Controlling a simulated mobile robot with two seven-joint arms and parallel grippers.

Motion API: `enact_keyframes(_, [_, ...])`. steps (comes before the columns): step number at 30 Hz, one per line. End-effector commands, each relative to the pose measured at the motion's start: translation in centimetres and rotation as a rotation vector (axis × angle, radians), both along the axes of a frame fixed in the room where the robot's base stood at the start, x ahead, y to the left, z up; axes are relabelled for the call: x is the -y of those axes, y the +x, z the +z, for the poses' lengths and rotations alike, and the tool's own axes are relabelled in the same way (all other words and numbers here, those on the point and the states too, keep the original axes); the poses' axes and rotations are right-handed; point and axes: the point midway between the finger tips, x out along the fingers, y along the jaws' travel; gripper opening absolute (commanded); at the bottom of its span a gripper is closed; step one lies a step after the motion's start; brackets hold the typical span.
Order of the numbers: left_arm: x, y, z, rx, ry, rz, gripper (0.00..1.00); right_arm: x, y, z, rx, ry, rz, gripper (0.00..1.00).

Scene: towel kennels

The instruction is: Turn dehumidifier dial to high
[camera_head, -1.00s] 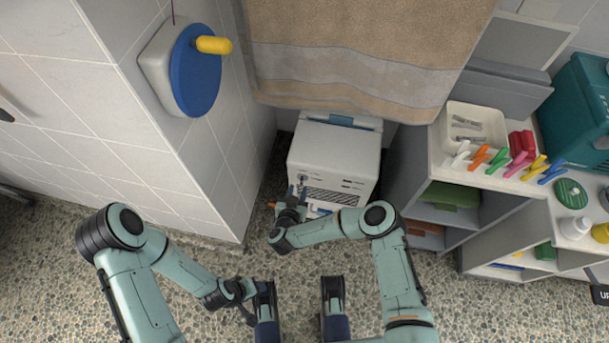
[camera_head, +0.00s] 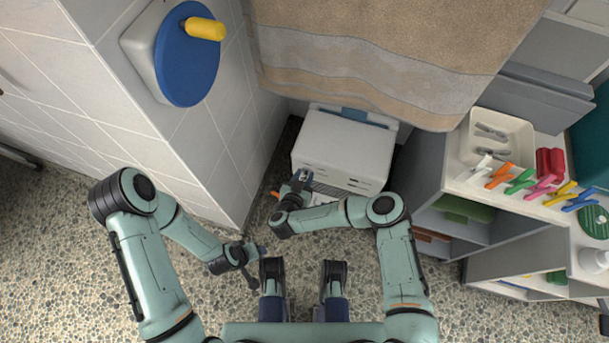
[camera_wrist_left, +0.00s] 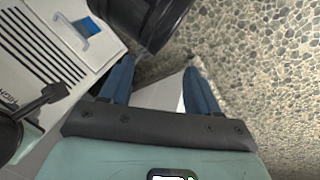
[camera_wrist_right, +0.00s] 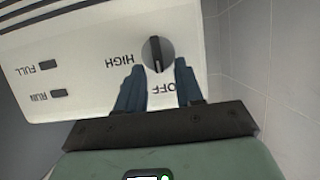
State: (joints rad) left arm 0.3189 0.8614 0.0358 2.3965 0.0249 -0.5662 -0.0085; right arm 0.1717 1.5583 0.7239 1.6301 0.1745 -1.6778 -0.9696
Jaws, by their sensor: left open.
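The white dehumidifier (camera_head: 343,150) stands on the floor below a hanging towel. In the right wrist view its front panel (camera_wrist_right: 95,75) shows a dark round dial (camera_wrist_right: 158,50), with HIGH to its left and OFF below it. The dial's pale mark points down towards OFF. My right gripper (camera_wrist_right: 158,66) is open, its blue fingertips on either side of the dial's lower edge; contact cannot be told. It also shows in the head view (camera_head: 302,176) at the dehumidifier's front left. My left gripper (camera_wrist_left: 158,68) is open and empty, above the floor left of centre in the head view (camera_head: 262,249).
A tiled wall corner (camera_head: 215,150) stands close on the left, bearing a blue disc with a yellow handle (camera_head: 205,29). Grey shelves (camera_head: 430,190) with a tray and coloured clips stand on the right. A beige towel (camera_head: 380,60) hangs behind. Pebbled floor lies open in front.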

Motion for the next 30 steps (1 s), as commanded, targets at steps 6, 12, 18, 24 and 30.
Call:
enact_keyframes(6, [0.0, 0.0, 0.0, -0.001, 0.0, 0.0, 0.61, 0.0, 0.0, 0.0, 0.0, 0.0, 0.0, 0.0])
enact_keyframes(12, [0.0, -0.1, 0.1, -0.003, -0.001, -0.001, 0.61, 0.0, 0.0, 0.0, 0.001, 0.003, 0.0, 0.0])
enact_keyframes(18, [0.5, -0.9, 0.7, -0.023, -0.011, -0.01, 0.61, 0.2, 0.0, 0.2, 0.015, 0.042, 0.001, 0.0])
enact_keyframes(24, [1.4, -2.6, 2.2, -0.067, -0.034, -0.029, 0.61, 0.5, -0.1, 0.3, 0.051, 0.15, 0.001, 0.0])
enact_keyframes(30, [2.1, -4.2, 3.3, -0.111, -0.054, -0.046, 0.61, 1.0, -0.2, 0.1, 0.104, 0.315, 0.001, 0.0])
